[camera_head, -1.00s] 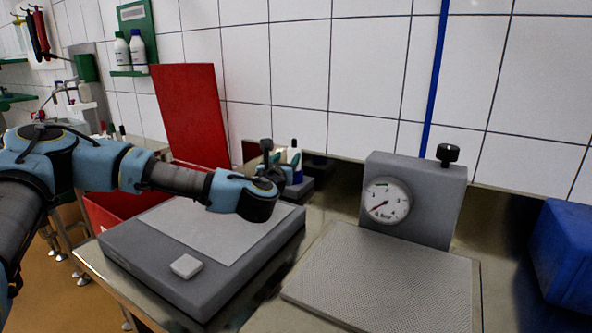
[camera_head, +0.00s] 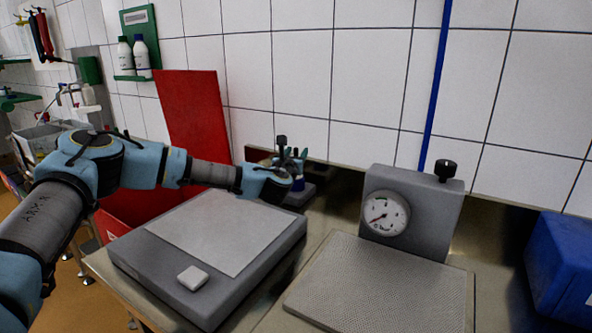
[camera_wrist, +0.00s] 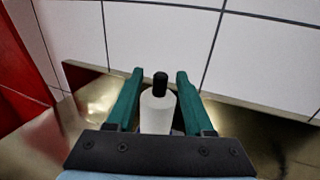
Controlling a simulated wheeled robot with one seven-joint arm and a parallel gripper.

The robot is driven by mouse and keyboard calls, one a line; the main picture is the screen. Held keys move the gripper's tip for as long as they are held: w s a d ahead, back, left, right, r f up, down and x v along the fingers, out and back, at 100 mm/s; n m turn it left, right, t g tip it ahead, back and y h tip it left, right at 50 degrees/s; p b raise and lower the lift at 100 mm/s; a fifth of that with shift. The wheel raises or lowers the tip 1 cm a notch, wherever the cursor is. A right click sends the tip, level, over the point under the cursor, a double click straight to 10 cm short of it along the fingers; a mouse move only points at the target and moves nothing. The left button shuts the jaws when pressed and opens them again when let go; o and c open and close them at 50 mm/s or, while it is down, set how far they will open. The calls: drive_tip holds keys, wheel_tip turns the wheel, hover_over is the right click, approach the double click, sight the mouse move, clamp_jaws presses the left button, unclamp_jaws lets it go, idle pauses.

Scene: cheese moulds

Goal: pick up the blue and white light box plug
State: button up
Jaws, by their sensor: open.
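The light box plug (camera_wrist: 158,112) shows in the wrist view as an upright white cylinder with a black tip and a little blue low down. My gripper (camera_wrist: 160,74) is open, with one green finger on each side of the plug. Gaps show between the fingers and the plug's upper part; lower down, the gripper's black bar hides it. In the head view, my gripper (camera_head: 294,155) is at the back of the bench near the tiled wall.
A grey light box (camera_head: 265,255) with a white top lies in front, below my forearm. A gauge unit (camera_head: 437,215) with a textured plate stands to the right. A red panel (camera_head: 192,115) is behind my arm. A blue container (camera_head: 562,262) is at far right.

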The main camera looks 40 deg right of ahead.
drive_tip(key=shift+c, duration=0.2)
clamp_jaws()
idle(1.1)
